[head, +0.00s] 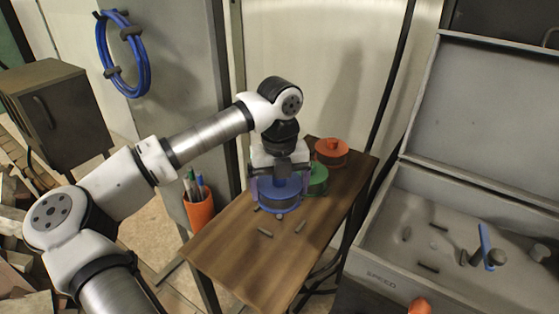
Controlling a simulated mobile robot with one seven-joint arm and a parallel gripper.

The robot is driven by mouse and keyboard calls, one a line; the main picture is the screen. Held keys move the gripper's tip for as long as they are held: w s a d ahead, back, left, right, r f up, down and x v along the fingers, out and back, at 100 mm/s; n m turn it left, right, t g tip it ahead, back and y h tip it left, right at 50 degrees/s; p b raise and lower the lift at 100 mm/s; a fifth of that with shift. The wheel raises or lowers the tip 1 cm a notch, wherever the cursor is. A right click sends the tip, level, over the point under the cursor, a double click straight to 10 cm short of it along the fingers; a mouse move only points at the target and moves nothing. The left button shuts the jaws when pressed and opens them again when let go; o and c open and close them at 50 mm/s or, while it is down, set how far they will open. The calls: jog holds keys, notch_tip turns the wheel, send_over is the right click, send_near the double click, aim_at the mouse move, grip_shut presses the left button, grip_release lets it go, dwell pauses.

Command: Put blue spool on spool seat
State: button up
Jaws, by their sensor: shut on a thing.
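The blue spool (279,196) is at the wooden table, near its back left. My gripper (280,188) is above it, pointing down, with one finger on each side, shut on the spool. I cannot tell whether the spool touches the table top. No spool seat is clearly identifiable. A short grey post (467,257) beside an upright blue piece (487,245) stands in the open grey case at the right; it may be the seat.
A green spool (318,180) and a red spool (331,151) stand close behind the blue one on the wooden table (250,245). Small grey pieces lie in front. An orange pen cup (199,212) is at the left edge. The case (390,250) has a raised rim.

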aim_at(280, 217)
jog(key=shift+f+p, duration=0.5)
jog(key=shift+f, duration=2.6)
jog(key=shift+f, duration=0.15)
jog(key=o, duration=1.5)
notch_tip(280, 217, up, 11)
jog(key=b, duration=0.3)
jog(key=shift+r, duration=0.65)
